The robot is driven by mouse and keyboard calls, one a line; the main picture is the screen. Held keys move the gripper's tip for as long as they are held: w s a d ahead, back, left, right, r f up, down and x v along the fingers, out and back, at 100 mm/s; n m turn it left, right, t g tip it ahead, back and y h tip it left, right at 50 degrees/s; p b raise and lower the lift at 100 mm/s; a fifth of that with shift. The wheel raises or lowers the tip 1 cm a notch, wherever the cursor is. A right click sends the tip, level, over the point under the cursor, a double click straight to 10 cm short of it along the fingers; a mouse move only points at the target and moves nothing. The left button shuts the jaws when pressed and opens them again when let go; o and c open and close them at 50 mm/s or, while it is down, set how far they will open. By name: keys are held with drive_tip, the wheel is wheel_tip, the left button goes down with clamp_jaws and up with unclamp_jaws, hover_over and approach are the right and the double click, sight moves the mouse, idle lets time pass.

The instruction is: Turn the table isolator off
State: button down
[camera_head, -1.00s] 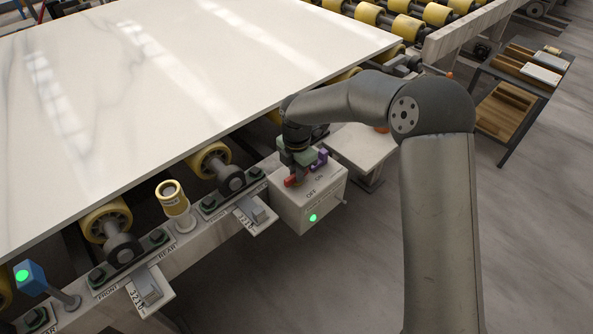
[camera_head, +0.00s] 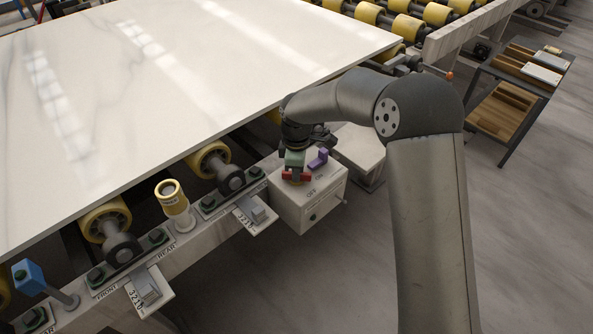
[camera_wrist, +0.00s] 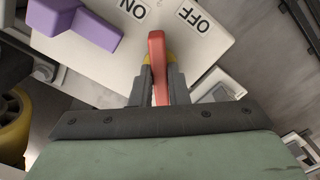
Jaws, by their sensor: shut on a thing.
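The isolator is a pale box (camera_head: 290,212) on the side of the slab table, with ON and OFF marked on its top. Its red handle (camera_head: 297,177) also shows in the wrist view (camera_wrist: 156,45), where it points between the upside-down ON and OFF labels. My gripper (camera_wrist: 159,82) is shut on the red handle, one finger on each side. In the head view my gripper (camera_head: 295,165) stands over the box top. The round lamp (camera_head: 313,217) on the box front is dark.
A purple block-like part (camera_head: 318,158) sits on the box beside the handle, close to my gripper. A large marble slab (camera_head: 170,80) lies behind.

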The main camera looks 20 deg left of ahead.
drive_tip(key=m, duration=0.4)
drive_tip(key=shift+m, duration=0.3)
drive_tip(key=shift+m+b, duration=0.35)
drive_tip(key=shift+m, duration=1.55)
drive_tip(key=c, duration=1.4)
unclamp_jaws()
wheel_tip(320, 180, up, 18)
drive_tip(key=p, duration=0.1)
drive_tip(key=shift+f, duration=0.25)
drive_tip(key=shift+d, duration=0.1)
